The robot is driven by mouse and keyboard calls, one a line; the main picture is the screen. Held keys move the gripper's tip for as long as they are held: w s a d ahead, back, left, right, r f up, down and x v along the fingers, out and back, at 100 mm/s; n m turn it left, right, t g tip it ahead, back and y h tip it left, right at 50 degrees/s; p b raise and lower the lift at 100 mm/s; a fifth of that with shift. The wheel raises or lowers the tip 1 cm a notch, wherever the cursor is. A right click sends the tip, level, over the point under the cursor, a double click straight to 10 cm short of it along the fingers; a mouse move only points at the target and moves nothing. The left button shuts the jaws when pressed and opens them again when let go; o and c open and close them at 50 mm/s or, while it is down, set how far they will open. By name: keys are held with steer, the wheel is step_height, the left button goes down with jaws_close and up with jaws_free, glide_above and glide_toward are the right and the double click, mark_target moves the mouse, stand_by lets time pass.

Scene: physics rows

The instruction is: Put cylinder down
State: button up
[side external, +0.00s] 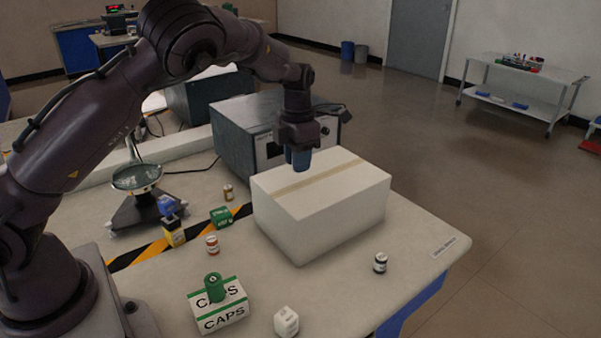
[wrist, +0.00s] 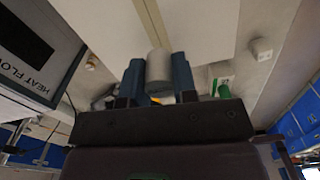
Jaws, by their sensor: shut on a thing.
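A pale grey cylinder (wrist: 159,66) sits between the two blue fingers of my gripper (wrist: 159,78) in the wrist view. My gripper is shut on it. In the side view my gripper (side external: 299,160) points down, close above the far part of the top of a large white box (side external: 325,220) with a tan tape strip. The cylinder is hidden behind the fingers there, so I cannot tell whether it touches the box. A separate green cylinder (side external: 213,287) stands on a green and white CAPS box (side external: 221,308) near the table's front edge.
A grey heat-flow unit (side external: 250,135) stands just behind the white box. Small bottles (side external: 212,245) (side external: 380,262), a green box (side external: 221,216), a white block (side external: 286,322) and a dish stand (side external: 137,180) are around it. The table's right corner is mostly clear.

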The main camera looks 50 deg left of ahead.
mark_target(300, 185)
steer(key=shift+w+f, duration=0.35)
steer(key=shift+f, duration=1.65)
steer(key=shift+f, duration=0.15)
steer(key=o, duration=0.9)
